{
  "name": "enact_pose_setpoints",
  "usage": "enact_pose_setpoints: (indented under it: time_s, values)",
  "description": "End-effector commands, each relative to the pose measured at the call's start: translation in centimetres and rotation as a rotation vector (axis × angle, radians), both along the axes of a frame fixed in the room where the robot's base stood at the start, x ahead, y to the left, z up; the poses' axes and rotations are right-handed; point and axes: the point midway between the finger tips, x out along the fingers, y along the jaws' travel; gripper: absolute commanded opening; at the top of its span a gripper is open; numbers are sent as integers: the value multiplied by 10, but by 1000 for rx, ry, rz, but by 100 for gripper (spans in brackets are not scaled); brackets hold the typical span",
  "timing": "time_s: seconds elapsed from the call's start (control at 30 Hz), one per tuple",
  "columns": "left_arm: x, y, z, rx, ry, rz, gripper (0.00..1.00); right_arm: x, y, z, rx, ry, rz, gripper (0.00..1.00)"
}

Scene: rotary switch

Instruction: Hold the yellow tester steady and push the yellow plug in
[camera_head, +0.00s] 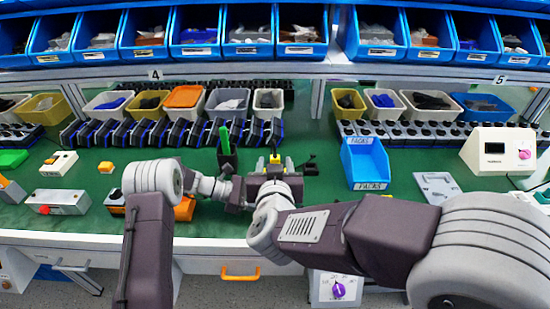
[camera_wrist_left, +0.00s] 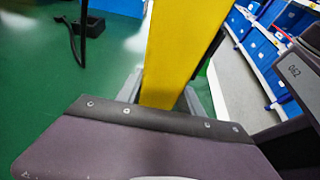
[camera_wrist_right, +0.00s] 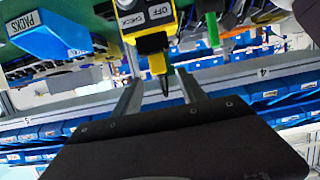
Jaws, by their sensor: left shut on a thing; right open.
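The yellow tester (camera_wrist_left: 180,50) fills the space between my left gripper's (camera_wrist_left: 163,88) fingers in the left wrist view, and that gripper is shut on it. In the right wrist view the tester (camera_wrist_right: 128,22) shows its OFF and CHECK labels and a black block. The yellow plug (camera_wrist_right: 158,64) is at that block, with a dark cable end towards me; how deep it sits I cannot tell. My right gripper (camera_wrist_right: 160,84) is open, its fingers on either side of the plug and apart from it. In the head view the right gripper (camera_head: 275,166) hides most of the tester.
A blue PACKS bin (camera_head: 365,160) stands right of the grippers. A black holder with green sticks (camera_head: 226,142) stands behind them. A grey and red box (camera_head: 58,202) lies at left, and a white device (camera_head: 497,150) stands at right. Green bench shows between.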

Motion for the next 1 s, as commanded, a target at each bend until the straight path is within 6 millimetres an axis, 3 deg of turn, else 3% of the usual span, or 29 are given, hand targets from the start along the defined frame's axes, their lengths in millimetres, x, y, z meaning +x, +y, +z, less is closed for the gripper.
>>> enact_pose_setpoints:
  time_s: [0.2, 0.77, 0.8, 0.87, 1.0]
  values:
    - [0, 0, 0, -1, 0, -1, 1, -26, 0, 8, -1, 0, 1, 49]
    - [0, 0, 0, -1, 0, 0, 1, -27, 0, 8, -1, 1, -1, 49]
    - [0, 0, 0, -1, 0, 0, 52, -27, 0, 8, -1, 1, -1, 49]
    - [0, 0, 0, -1, 0, 0, 68, -27, 0, 8, -1, 1, -1, 49]
    - [0, 0, 0, -1, 0, -1, 69, -27, 0, 8, -1, 1, -1, 49]
